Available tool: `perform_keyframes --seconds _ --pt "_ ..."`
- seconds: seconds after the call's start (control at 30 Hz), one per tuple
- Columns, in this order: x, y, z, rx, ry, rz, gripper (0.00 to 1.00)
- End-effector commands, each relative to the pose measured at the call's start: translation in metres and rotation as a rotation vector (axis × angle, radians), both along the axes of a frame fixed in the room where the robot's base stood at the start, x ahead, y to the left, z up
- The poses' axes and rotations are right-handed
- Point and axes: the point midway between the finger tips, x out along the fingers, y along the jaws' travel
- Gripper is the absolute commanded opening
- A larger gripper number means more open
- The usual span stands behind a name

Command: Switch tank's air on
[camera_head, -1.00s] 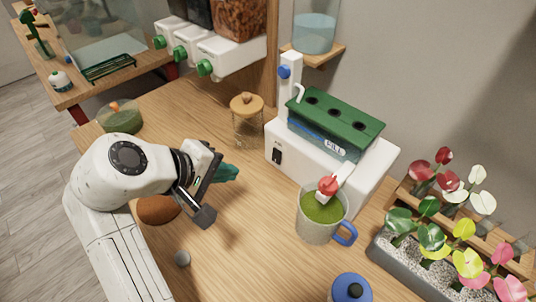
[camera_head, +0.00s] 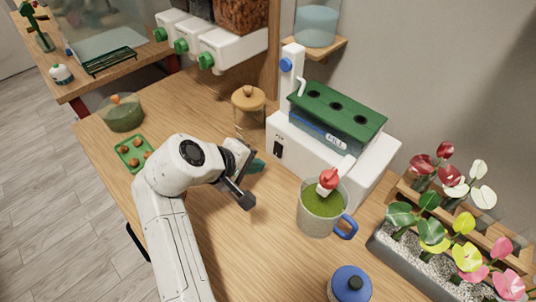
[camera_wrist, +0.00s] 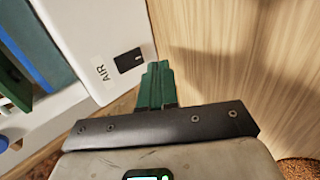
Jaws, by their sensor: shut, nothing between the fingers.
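The tank unit is a white base (camera_head: 338,160) with a small tank under a green lid (camera_head: 338,107), at the back of the wooden table in the head view. A black rocker switch (camera_head: 278,149) sits on the left end of its front face. In the wrist view the switch (camera_wrist: 130,60) shows beside the printed word AIR. My gripper (camera_head: 257,166) has green fingers and is in front of the base, just short of the switch. In the wrist view its fingers (camera_wrist: 157,75) are shut and empty, close to the switch, with no contact visible.
A mug of green stuff with a red-topped item (camera_head: 322,205) stands right of my gripper. A cork-lidded jar (camera_head: 248,108) is behind it. A planter (camera_head: 440,262) fills the right; a blue-lidded pot (camera_head: 350,284) is at the front. Bare table lies between.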

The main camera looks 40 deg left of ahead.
Motion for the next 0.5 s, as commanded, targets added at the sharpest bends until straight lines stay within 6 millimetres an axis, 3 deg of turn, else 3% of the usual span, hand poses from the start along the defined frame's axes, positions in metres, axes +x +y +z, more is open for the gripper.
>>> perform_keyframes --seconds 0.23,0.5 --pt "0.034 -0.003 -0.007 0.002 0.001 -0.003 0.00" --pt "0.044 -0.003 -0.008 0.001 -0.001 -0.001 0.00"
